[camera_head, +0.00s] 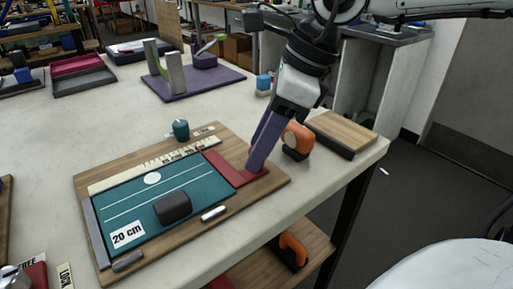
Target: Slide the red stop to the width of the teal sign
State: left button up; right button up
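The teal sign (192,186) lies flat on a wooden board (269,194), with white lines, a white oval and a "20 cm" label. A dark block (172,207) sits on it. The red stop (222,168) lies at the sign's right end, on the board, by a pale ruler strip (118,178). My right gripper (257,166) points down, its purple fingertips at the right part of the red stop. The fingers overlap in this view, so their gap and any grip on the stop are hidden. My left gripper is not in view.
A teal knob (181,130) stands behind the ruler. An orange-and-black tool (298,139) and a wooden block (341,134) are right of my gripper. FREE and LOCK labels (66,276) show bottom left. A purple mat (196,83) with stands lies behind.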

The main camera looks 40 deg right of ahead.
jog(key=p+v, duration=0.1)
jog(key=v, duration=0.7)
jog(key=shift+r, duration=0.2)
jog(key=shift+s, duration=0.1)
